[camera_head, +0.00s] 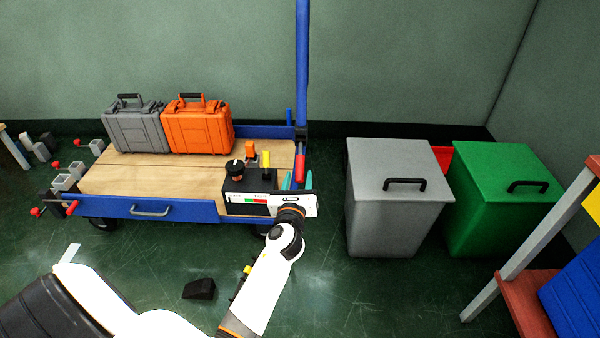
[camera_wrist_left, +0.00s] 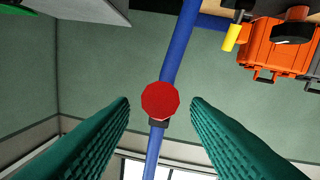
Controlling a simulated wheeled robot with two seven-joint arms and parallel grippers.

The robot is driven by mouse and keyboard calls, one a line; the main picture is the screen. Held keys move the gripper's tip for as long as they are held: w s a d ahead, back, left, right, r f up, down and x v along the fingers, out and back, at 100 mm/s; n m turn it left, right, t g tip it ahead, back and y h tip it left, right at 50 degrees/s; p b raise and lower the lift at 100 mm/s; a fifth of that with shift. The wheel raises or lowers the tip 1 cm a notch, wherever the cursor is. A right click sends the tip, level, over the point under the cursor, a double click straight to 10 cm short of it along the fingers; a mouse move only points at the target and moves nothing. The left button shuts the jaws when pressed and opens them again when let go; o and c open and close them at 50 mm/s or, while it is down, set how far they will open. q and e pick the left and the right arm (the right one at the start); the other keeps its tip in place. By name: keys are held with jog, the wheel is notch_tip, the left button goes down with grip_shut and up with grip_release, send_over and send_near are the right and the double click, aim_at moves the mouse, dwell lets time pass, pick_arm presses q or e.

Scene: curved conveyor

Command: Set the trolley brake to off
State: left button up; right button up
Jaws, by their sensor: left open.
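The trolley (camera_head: 125,180) has a wooden deck and a blue frame with a tall blue post (camera_head: 302,70). A red handle (camera_head: 300,165) sits low on the post. In the left wrist view its red end (camera_wrist_left: 160,101) faces the camera. My left gripper (camera_head: 298,181) is open at the trolley's right front corner, just below the red handle. In the left wrist view its teal fingers stand on either side of the red end, with gaps. A black box (camera_head: 235,205) with a red and green strip is on the corner, partly hidden by the gripper. My right gripper is out of view.
A grey case (camera_head: 135,130) and an orange case (camera_head: 198,128) stand on the deck. Grey (camera_head: 385,220) and green (camera_head: 500,215) bins stand to the right. A black wedge (camera_head: 199,289) lies on the floor.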

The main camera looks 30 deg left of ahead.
aim_at(298, 178)
pick_arm(q)
jog(key=shift+b+x, duration=0.3)
jog(key=shift+x, duration=1.6)
grip_shut()
